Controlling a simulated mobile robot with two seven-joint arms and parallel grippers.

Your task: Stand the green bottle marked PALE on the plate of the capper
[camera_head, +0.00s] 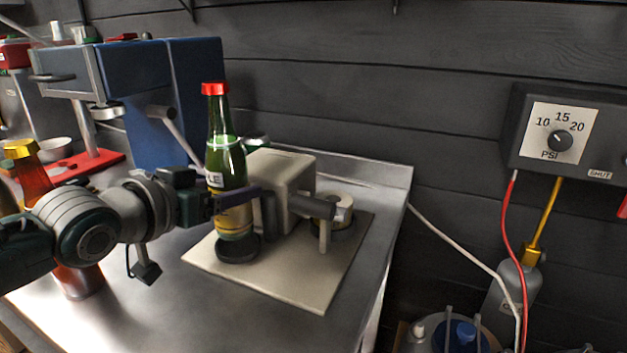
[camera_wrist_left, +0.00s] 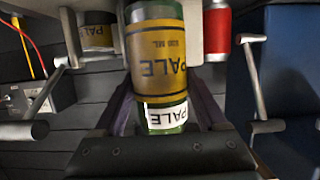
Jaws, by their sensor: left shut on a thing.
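The green bottle (camera_head: 225,158) has a red cap, a white neck label and a yellow label; PALE reads upside down on it in the left wrist view (camera_wrist_left: 155,65). My left gripper (camera_head: 238,200) is shut around its body and holds it upright. The bottle's foot is over a dark round disc (camera_head: 237,250) on the beige board of a beige device; I cannot tell if it touches. A red base plate (camera_head: 88,165) with a metal column and a head above it, by the blue housing at the left, looks like the capper. My right gripper is out of view.
The beige device (camera_head: 285,180) stands close beside the bottle, with a label roll (camera_head: 338,208). An amber bottle with a yellow cap (camera_head: 20,148) stands at the left, partly behind my arm. A lever (camera_head: 178,130) projects from the blue housing (camera_head: 150,70). The steel counter's front (camera_head: 200,310) is clear.

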